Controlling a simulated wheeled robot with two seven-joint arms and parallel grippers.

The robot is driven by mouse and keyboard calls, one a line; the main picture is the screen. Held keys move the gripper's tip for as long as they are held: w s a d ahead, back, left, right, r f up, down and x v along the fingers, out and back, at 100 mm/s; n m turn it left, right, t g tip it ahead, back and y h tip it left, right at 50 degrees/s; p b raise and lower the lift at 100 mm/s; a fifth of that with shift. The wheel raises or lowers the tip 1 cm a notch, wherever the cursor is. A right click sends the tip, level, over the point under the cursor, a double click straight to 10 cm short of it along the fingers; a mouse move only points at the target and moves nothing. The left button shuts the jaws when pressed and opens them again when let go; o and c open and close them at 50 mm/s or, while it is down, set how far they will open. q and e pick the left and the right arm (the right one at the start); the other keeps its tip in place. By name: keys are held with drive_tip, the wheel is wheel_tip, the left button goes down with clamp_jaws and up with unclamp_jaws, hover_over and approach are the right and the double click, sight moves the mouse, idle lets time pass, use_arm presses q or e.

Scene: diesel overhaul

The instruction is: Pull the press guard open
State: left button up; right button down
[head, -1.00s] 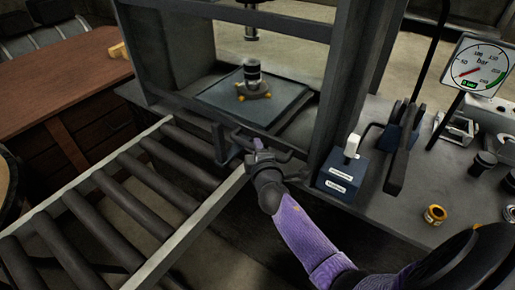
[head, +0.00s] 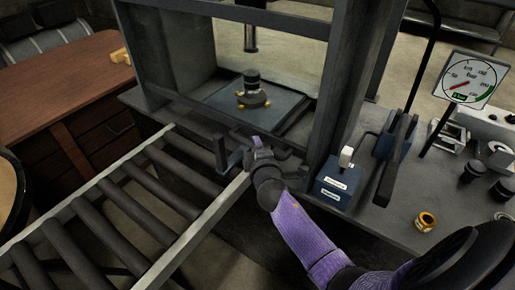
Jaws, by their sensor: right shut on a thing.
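The press (head: 346,90) is a dark grey frame with a wide window opening at its front. Inside, a dark cylindrical part with yellow feet (head: 252,92) stands on a flat plate. A dark handle bar (head: 288,161) of the press guard runs low across the front of the opening. My right gripper (head: 259,148), on the purple arm from the lower right, is shut on this bar. The fingertips are partly hidden by the gripper body. I cannot clearly make out the guard panel or how far it stands open. My left gripper is not in view.
A roller conveyor (head: 120,215) lies at the left front, close to my right gripper. A blue control box (head: 337,183) and a dark lever (head: 396,160) stand right of the press. A pressure gauge (head: 470,78) and small parts occupy the right bench. A wooden desk is at left.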

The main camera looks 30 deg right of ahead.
use_arm(q)
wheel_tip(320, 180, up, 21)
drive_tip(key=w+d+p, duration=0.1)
drive_tip(key=p, duration=1.8)
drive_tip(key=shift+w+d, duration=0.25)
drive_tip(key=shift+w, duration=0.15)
use_arm(e)
wheel_tip(320, 180, up, 23)
drive_tip(key=shift+f, duration=0.1)
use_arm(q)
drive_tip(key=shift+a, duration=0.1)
use_arm(e)
drive_tip(key=c, duration=0.6)
unclamp_jaws()
use_arm(q)
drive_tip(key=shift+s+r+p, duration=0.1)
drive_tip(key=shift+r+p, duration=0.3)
drive_tip(key=shift+p, duration=0.1)
use_arm(e)
drive_tip(key=v, duration=1)
